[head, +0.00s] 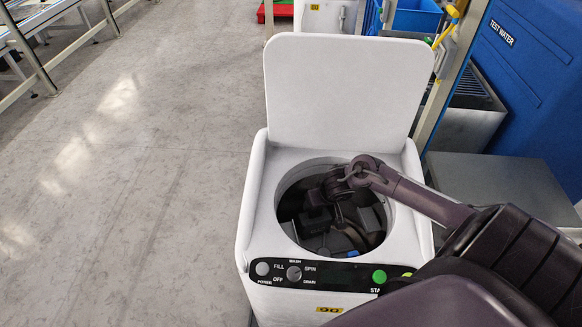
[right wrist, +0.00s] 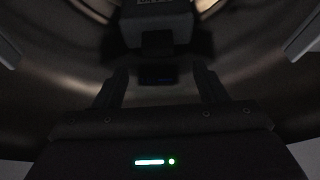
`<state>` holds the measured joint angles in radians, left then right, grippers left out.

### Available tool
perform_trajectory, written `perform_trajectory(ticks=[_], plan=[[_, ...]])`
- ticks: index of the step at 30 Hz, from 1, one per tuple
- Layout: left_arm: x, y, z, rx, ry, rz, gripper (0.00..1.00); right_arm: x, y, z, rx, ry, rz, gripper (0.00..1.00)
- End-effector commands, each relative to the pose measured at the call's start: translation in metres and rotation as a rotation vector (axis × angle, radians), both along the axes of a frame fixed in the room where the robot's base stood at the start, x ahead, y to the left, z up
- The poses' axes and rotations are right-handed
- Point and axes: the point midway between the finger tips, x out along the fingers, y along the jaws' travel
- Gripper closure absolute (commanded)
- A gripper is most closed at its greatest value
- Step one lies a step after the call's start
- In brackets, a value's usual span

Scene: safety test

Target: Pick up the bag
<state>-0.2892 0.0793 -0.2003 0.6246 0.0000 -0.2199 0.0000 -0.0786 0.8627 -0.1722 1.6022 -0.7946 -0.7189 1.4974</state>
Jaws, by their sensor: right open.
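My right arm reaches from the right into the open drum (head: 284,206) of a white top-loading washing machine (head: 258,190). My right gripper (right wrist: 160,82) is down inside the drum, with its two dark fingers apart and nothing clearly between them. A dark blocky shape (right wrist: 157,24) with faint pale lettering lies ahead of the fingers in the right wrist view. I cannot tell whether it is the bag. In the head view the drum's inside is dark and crowded by my arm, with a small blue patch (head: 355,238) low in it. No bag can be made out for sure. My left gripper is not in view.
The machine's white lid (head: 345,90) stands upright behind the drum. The front panel (head: 325,272) has knobs and a green button. A grey surface (head: 500,185) and a blue tank (head: 530,80) are at right. The floor at left is clear.

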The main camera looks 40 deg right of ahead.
Motion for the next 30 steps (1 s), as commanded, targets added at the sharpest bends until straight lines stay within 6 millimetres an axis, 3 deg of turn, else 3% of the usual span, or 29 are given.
perform_trajectory(ticks=[4, 12, 18, 25, 30], plan=[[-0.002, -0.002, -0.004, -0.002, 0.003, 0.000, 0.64, 0.005, -0.001, -0.016, 0.001, 0.002, -0.007, 0.35], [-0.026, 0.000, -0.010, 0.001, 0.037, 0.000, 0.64, 0.016, -0.004, -0.050, 0.001, 0.002, -0.005, 0.35], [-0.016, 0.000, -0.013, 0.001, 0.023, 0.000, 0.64, 0.023, -0.005, -0.070, 0.001, 0.002, -0.003, 0.35], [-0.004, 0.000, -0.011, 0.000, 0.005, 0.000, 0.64, 0.024, -0.005, -0.071, -0.001, 0.001, -0.002, 0.35], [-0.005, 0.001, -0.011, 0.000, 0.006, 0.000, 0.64, 0.024, -0.005, -0.071, 0.000, 0.001, -0.002, 0.55]])
